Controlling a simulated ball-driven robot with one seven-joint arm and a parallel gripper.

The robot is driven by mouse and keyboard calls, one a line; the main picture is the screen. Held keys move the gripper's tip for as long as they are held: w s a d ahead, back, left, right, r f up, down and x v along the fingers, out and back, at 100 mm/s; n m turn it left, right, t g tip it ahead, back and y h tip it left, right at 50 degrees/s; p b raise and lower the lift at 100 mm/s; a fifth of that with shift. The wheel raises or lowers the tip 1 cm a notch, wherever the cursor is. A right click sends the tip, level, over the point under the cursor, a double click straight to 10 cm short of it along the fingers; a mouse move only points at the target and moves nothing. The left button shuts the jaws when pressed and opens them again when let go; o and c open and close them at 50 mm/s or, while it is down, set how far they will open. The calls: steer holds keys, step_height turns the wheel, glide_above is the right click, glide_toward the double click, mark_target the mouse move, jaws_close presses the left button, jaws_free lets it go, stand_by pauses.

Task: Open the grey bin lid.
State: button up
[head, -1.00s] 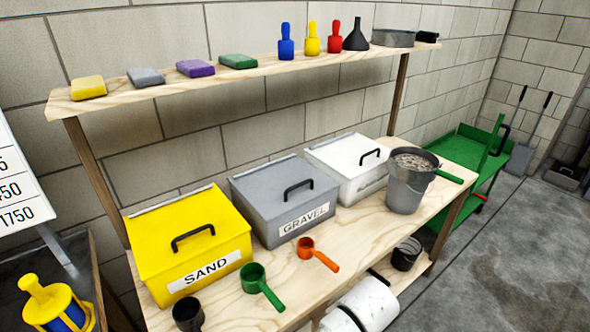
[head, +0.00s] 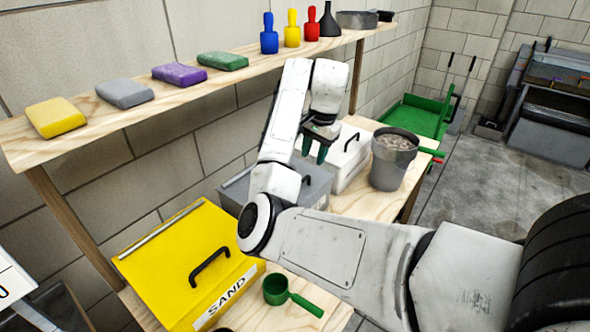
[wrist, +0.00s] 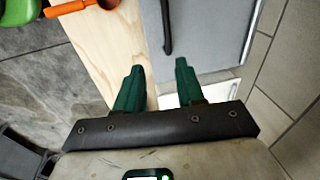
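The grey bin (head: 238,190) stands on the wooden bench between the yellow sand bin and the white bin, mostly hidden behind my arm in the head view. Its lid looks shut, and a bit of its dark handle (head: 306,181) shows beside my arm. In the wrist view the grey lid (wrist: 214,40) fills the top middle, with the black handle (wrist: 167,28) near its left edge. My gripper (head: 318,157) is above the grey bin's far right end, near the white bin. In the wrist view its green fingers (wrist: 157,70) are apart with nothing between them, short of the handle.
The yellow sand bin (head: 165,270), white bin (head: 347,165) and a gravel bucket (head: 391,172) share the bench. A green scoop (head: 276,290) lies in front; an orange scoop (wrist: 104,3) shows in the wrist view. The shelf (head: 120,118) overhangs behind my arm.

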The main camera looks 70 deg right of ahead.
mark_target(303, 179)
steer(key=shift+m, duration=0.3)
steer(key=w+f, duration=0.1)
steer(key=f, duration=0.2)
steer(key=w+f, duration=0.1)
steer(key=f, duration=0.2)
steer(key=w+d+f, duration=0.1)
steer(key=f, duration=0.2)
steer(key=shift+f+p, duration=0.1)
steer(key=shift+p, duration=0.25)
steer(key=shift+c, duration=0.5)
jaws_close()
